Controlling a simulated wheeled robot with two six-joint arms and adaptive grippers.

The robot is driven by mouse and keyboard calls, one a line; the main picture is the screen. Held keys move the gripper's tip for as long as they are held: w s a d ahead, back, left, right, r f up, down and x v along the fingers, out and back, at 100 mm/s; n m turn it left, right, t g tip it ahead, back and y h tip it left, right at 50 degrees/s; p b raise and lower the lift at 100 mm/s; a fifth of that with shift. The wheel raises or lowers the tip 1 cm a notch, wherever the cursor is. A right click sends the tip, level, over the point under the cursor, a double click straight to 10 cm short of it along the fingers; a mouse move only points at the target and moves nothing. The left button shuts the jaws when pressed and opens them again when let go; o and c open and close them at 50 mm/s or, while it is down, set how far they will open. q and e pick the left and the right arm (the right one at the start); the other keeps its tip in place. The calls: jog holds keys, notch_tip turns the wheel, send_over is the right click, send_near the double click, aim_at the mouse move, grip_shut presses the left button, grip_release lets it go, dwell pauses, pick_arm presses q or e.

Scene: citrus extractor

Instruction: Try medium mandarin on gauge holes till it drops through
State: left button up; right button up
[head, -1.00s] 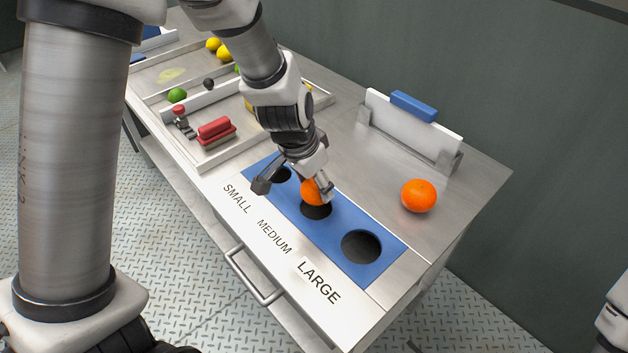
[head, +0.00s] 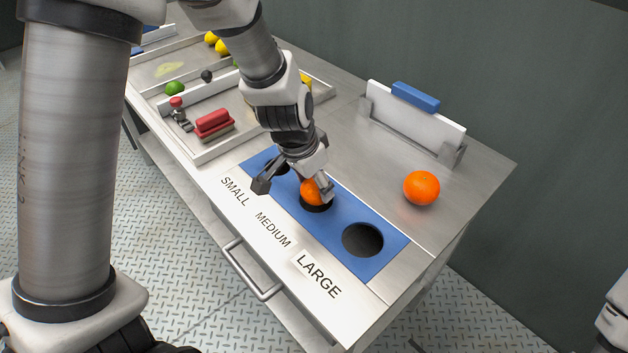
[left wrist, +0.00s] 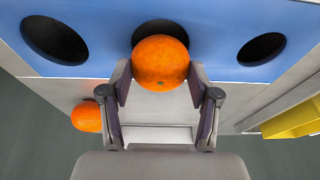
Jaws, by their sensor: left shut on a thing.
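My left gripper (head: 293,189) is shut on an orange mandarin (head: 312,192) over the medium hole (head: 317,208) of the blue gauge plate (head: 338,223). The mandarin shows between both fingers in the left wrist view (left wrist: 160,62), covering part of the hole behind it. In the head view it overlaps the hole's far edge; I cannot tell whether it touches the rim. The large hole (head: 362,240) is empty. The small hole (head: 283,169) is partly hidden by the gripper. A larger orange fruit (head: 421,188) rests on the steel table to the right. My right gripper is out of view.
A white board with a blue handle (head: 415,97) stands in a holder at the back. Trays at the left hold a red-topped block (head: 214,123), a green lime (head: 174,88) and yellow lemons (head: 222,47). A drawer handle (head: 250,270) juts from the front.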

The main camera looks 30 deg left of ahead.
pick_arm(q)
jog(key=o, duration=1.3)
jog(key=shift+r, duration=0.1)
jog(key=v, duration=1.1)
jog(key=shift+s+a+r, duration=0.1)
jog(key=shift+r, duration=0.3)
